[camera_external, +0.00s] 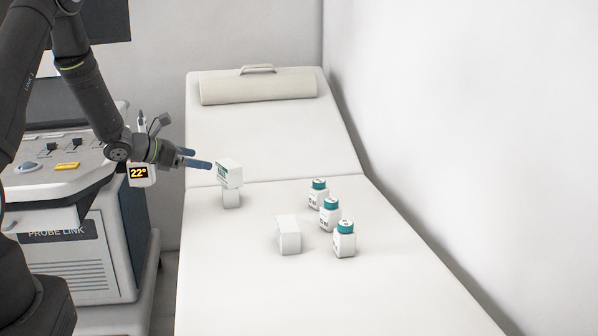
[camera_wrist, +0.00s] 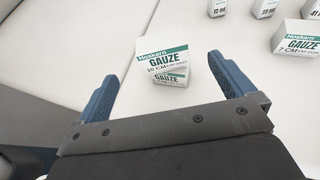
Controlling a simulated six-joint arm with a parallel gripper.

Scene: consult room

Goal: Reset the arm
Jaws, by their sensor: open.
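My gripper (camera_external: 202,158) is open, its blue fingers pointing right toward a stack of two white boxes on the couch. The upper gauze box (camera_external: 229,173) sits on a smaller-looking lower box (camera_external: 231,199). In the wrist view my gripper (camera_wrist: 162,67) has its fingers apart, with the upper gauze box (camera_wrist: 165,42), marked 10 CM, in the picture between and beyond them. The lower box (camera_wrist: 172,77) also carries a gauze label. The fingers appear clear of both boxes.
A third gauze box (camera_external: 288,236) stands on the couch (camera_external: 225,285), near three teal-capped bottles (camera_external: 330,214). A bolster (camera_external: 258,88) lies at the head end. A console (camera_external: 85,255) stands left, under my arm. The near couch surface is clear.

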